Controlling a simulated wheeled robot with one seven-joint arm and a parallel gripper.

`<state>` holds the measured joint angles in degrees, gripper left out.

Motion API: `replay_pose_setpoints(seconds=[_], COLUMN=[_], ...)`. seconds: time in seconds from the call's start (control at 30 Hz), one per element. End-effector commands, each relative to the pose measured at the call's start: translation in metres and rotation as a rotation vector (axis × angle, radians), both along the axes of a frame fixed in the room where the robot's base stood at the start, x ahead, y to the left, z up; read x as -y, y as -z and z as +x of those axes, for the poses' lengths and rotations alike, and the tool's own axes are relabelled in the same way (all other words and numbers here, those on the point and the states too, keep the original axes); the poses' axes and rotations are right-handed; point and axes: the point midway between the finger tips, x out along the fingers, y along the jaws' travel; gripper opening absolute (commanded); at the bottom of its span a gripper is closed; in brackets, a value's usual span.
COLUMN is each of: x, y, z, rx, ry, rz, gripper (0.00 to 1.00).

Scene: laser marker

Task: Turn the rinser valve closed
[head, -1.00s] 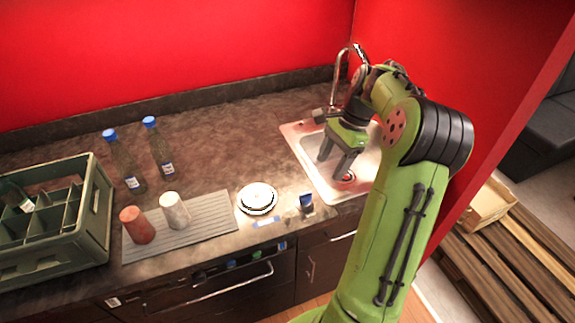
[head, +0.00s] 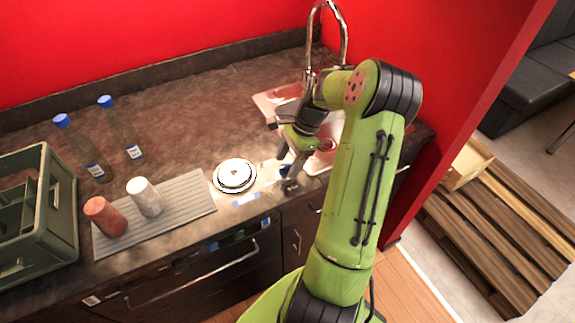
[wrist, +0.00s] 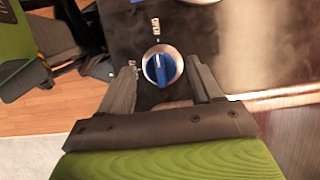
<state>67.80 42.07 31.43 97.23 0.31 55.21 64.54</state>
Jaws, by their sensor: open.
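The rinser valve is a blue knob (wrist: 159,68) with a pale round collar on the dark counter, shown in the wrist view. Its blue grip bar runs roughly up and down in that view. Small white labels are printed above it and to its left, too blurred to read surely. My gripper (wrist: 163,72) is open, with one finger on each side of the knob. I cannot tell whether either finger touches it. In the head view my gripper (head: 287,176) is at the counter's front edge, mostly covering the blue knob. The white round rinser (head: 235,174) is just left of it.
The sink (head: 322,160) and tall faucet (head: 343,30) are behind my arm. A ribbed mat (head: 185,201) holds a red cup (head: 105,217) and a white cup (head: 145,197). Two blue-capped bottles stand behind, and a green crate (head: 62,205) is at far left.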

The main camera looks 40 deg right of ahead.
Motion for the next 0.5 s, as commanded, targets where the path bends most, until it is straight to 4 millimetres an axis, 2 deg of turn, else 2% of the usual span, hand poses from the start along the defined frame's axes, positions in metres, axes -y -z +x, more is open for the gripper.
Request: replay_pose_setpoints(seconds=[0.1,0.33,0.5], x=[-0.0034,-0.0037,-0.0036], y=[0.0086,0.0089,0.0086], z=[0.0009,0.0011,0.0011], rx=[0.000,0.000,0.000], ry=[0.000,0.000,0.000], rz=[0.000,-0.001,-0.001], gripper=[0.64,0.64,0.40])
